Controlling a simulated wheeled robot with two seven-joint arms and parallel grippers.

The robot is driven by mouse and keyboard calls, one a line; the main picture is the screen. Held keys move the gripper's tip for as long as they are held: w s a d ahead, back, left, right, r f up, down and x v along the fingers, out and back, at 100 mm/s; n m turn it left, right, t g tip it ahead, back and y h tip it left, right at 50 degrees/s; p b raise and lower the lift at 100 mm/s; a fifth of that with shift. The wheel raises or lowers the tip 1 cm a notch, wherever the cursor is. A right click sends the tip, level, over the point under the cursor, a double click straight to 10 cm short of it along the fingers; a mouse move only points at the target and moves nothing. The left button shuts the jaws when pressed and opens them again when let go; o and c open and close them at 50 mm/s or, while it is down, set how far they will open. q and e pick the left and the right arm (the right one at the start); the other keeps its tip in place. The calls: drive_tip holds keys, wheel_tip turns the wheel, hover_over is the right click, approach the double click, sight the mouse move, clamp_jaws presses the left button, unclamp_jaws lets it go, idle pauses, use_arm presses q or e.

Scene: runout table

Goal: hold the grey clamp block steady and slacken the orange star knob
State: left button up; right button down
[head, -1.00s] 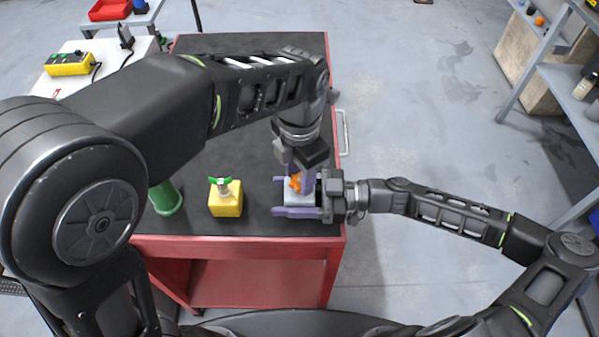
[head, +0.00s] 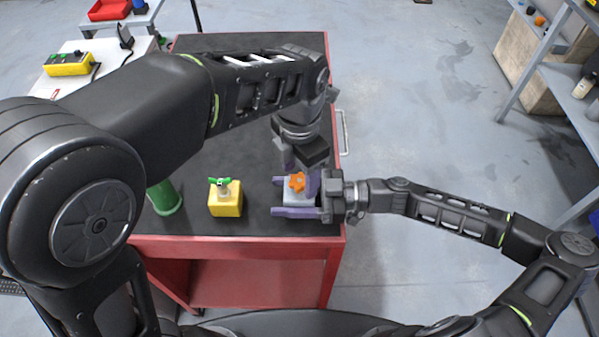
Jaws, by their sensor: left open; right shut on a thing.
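The grey clamp block (head: 298,201) stands near the front right corner of the dark table top. The orange star knob (head: 297,183) sits on top of it. My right gripper (head: 297,202) reaches in from the right and is shut on the block, with its purple fingers along the far and near sides. My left gripper (head: 300,172) is above and behind the knob, pointing down, with its fingers open. The knob shows clear in front of the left fingers. The far side of the block is partly hidden by the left gripper.
A yellow block (head: 226,203) with a green wing knob stands to the left on the table (head: 260,222). A green cylinder (head: 165,198) is farther left, partly behind my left arm. The table's red front edge lies close to both blocks.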

sight(300, 180)
use_arm(q)
wheel_tip(300, 180, up, 12)
drive_tip(key=shift+f, duration=0.2)
idle(0.4)
use_arm(e)
drive_tip(key=shift+c, duration=1.8)
unclamp_jaws()
drive_tip(key=shift+d, duration=0.1)
drive_tip(key=d, duration=1.2)
